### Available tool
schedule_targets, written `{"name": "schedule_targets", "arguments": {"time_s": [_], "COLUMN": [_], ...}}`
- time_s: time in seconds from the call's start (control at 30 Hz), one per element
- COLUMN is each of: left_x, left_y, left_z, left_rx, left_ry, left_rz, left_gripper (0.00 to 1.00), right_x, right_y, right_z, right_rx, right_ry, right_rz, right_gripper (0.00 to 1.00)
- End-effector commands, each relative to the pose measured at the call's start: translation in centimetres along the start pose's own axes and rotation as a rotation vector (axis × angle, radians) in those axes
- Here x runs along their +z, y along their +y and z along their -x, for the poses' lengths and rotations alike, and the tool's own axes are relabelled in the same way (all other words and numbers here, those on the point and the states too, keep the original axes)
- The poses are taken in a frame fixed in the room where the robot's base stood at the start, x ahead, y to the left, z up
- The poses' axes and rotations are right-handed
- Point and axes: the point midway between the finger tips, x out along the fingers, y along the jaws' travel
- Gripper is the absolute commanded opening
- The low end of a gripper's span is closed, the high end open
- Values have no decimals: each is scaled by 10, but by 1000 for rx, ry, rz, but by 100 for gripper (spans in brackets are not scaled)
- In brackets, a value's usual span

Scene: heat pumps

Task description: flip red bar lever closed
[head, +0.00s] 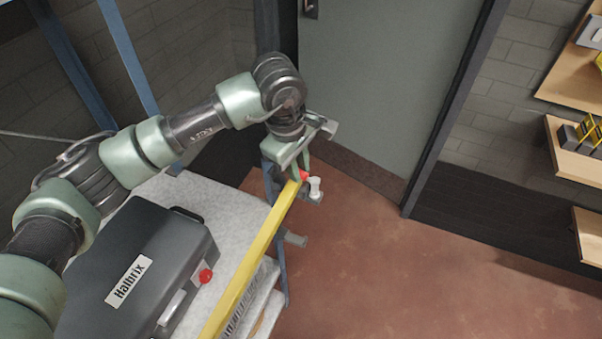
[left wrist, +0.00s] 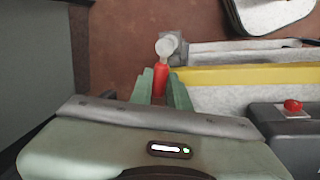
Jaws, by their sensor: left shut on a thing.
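The red bar lever (head: 304,176) is a small red piece at the far end of a long yellow bar (head: 255,257). It also shows in the left wrist view (left wrist: 161,78), pointing toward a white round-ended fitting (left wrist: 166,46). My left gripper (head: 301,166) reaches down to it from above. In the left wrist view, its two green fingers (left wrist: 161,84) stand on either side of the red lever and are shut on it. The fingers hide part of the lever. My right gripper is not in view.
A dark grey Halbrix case (head: 150,262) with a red knob (head: 205,276) lies on a pale speckled surface (head: 225,207) left of the yellow bar. A grey door (head: 385,85) stands behind. Wooden shelves (head: 575,150) are at the right. The reddish floor (head: 400,275) is clear.

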Motion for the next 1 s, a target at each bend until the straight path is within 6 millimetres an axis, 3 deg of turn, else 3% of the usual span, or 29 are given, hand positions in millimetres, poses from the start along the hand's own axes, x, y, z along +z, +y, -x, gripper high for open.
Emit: {"name": "schedule_targets", "arguments": {"time_s": [0.1, 0.4, 1.0], "left_x": [-1, 1, 2], "left_y": [-4, -10, -12], "left_z": [-4, 0, 3], "left_rx": [3, 2, -2], "left_ry": [22, 50, 61], "left_rz": [81, 237, 294], "left_gripper": [0, 0, 0], "right_x": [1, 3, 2], "right_y": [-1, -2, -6], "right_z": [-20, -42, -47], "right_rx": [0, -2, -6], "right_ry": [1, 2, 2], "right_rz": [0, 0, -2], "right_gripper": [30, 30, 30]}}
